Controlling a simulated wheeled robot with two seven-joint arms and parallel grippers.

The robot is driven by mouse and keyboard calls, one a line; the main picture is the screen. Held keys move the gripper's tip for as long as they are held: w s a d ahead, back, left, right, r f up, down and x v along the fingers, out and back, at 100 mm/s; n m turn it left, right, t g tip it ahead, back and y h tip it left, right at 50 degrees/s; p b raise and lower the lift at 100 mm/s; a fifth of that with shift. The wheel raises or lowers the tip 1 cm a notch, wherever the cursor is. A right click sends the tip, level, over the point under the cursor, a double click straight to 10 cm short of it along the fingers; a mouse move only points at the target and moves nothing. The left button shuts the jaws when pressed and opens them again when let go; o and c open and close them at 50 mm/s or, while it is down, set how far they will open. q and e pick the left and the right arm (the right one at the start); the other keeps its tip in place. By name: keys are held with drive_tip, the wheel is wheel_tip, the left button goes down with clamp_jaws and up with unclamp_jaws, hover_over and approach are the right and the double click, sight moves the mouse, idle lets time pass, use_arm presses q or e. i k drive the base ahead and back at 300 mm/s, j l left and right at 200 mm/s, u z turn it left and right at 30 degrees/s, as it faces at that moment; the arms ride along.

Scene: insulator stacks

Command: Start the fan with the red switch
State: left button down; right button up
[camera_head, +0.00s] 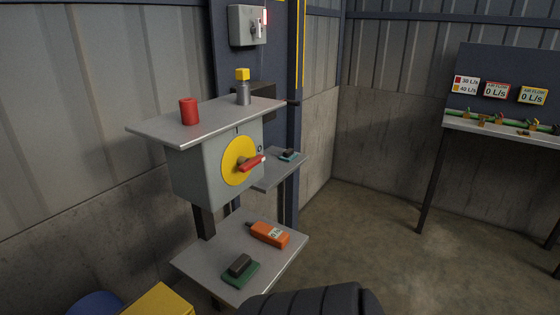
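The red switch (252,164) is a rotary handle on a yellow disc (236,174) on the front of a grey box (190,177). The handle lies nearly level and points right, its tip close to a small round mark on the box. No fan is recognisable in this view. Two airflow displays, one red-framed (496,91) and one yellow-framed (533,96), both read 0 L/s on the dark panel at the right. Neither of my grippers is in view; nothing touches the switch.
A red cylinder (189,111) and a yellow-topped grey cylinder (243,90) stand on the shelf above the box. An orange meter (269,234) and a green-based block (240,269) lie on the lower shelf. A wall switch box (242,26) hangs above. Floor at right is clear.

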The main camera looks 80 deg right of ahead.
sight(245, 163)
drive_tip(key=z, duration=2.45)
